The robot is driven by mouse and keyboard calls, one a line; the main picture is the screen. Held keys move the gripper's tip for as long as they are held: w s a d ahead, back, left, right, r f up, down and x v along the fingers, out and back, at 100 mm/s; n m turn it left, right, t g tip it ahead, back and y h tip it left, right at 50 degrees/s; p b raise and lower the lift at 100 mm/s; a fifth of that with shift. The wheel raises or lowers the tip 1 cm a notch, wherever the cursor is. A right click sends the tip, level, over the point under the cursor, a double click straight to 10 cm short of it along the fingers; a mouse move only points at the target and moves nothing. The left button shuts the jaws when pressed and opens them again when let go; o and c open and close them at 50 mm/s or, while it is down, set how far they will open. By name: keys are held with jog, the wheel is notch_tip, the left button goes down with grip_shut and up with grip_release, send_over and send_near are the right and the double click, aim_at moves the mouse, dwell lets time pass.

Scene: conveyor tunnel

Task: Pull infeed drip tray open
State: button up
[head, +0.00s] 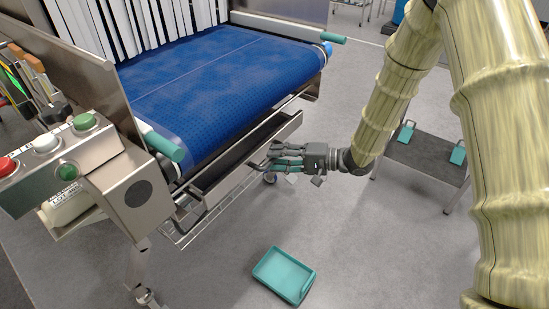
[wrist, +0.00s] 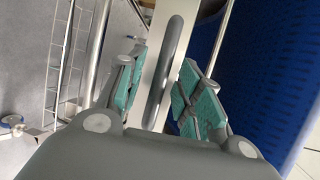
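The infeed drip tray (head: 216,187) is a long steel tray under the near edge of the blue conveyor belt (head: 205,80). In the wrist view its pale front (wrist: 154,62) carries a long grey handle (wrist: 166,62). My gripper (head: 273,158) is at the tray's front in the head view, fingers pointing left. In the wrist view my gripper (wrist: 160,92) is open, with teal-padded fingers on either side of the handle and gaps to it. I cannot tell whether any pad touches. The fingers hide part of the tray front in the head view.
A control box with buttons (head: 67,155) stands at the left of the belt. A wire rack (head: 195,230) hangs below the tray. A teal bin (head: 283,275) lies on the floor in front. A low grey cart (head: 425,150) stands right, behind my arm.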

jog(key=shift+w+a+f, duration=0.1)
jog(key=shift+w+a, duration=0.05)
jog(key=shift+a, duration=0.45)
jog(key=shift+c, duration=0.3)
grip_shut()
